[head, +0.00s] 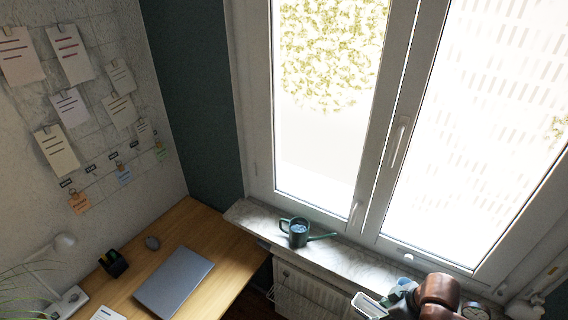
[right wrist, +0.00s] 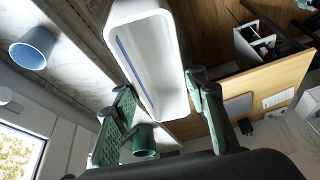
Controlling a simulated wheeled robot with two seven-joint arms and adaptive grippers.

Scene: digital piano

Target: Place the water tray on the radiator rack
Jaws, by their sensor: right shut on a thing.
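The white water tray (head: 368,305) shows at the bottom of the head view, just in front of the window sill. In the right wrist view the long, deep tray (right wrist: 143,50), with a blue stripe inside, lies between the fingers of my right gripper (right wrist: 160,88), which is shut on it. In the head view my right gripper (head: 396,298) is partly hidden by my arm. The white radiator (head: 318,291) stands below the sill, with thin rack rails (head: 290,300) along its front. Its lower part is cut off. My left gripper is not in view.
A green watering can (head: 298,232) stands on the marble sill (head: 345,253), with a blue cup (right wrist: 33,47) farther along it. The wooden desk (head: 215,270) with a laptop (head: 174,281) lies left of the radiator. A clock (head: 475,311) is at the lower right.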

